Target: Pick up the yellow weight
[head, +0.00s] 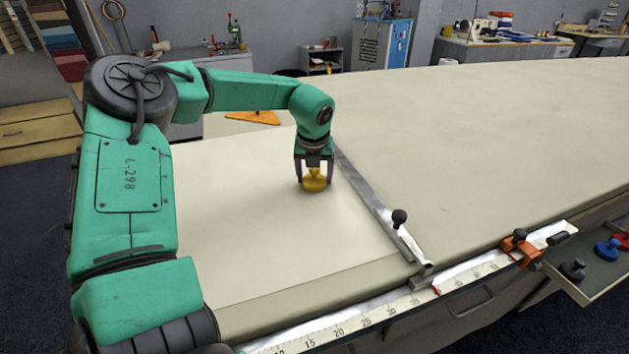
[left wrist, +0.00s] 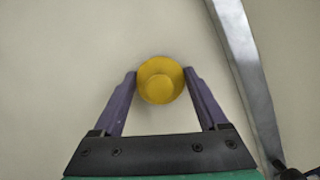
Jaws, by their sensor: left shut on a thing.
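The yellow weight (head: 315,182) is a small round piece with a narrower neck. It is upright on or just above the pale cloth on the long table; I cannot tell whether it touches. My left gripper (head: 314,170) points down from above and is shut on its neck. In the left wrist view the weight (left wrist: 160,80) is seen from the top, between the two purple fingertips of the gripper (left wrist: 160,82). The fingers hide part of its sides. My right gripper is not in view.
A metal straightedge (head: 372,200) with a black knob lies just right of the weight. A ruler (head: 350,325) runs along the front edge, with an orange clamp (head: 519,246). A tray (head: 590,285) at the right holds blue, red and black weights. The table's right side is clear.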

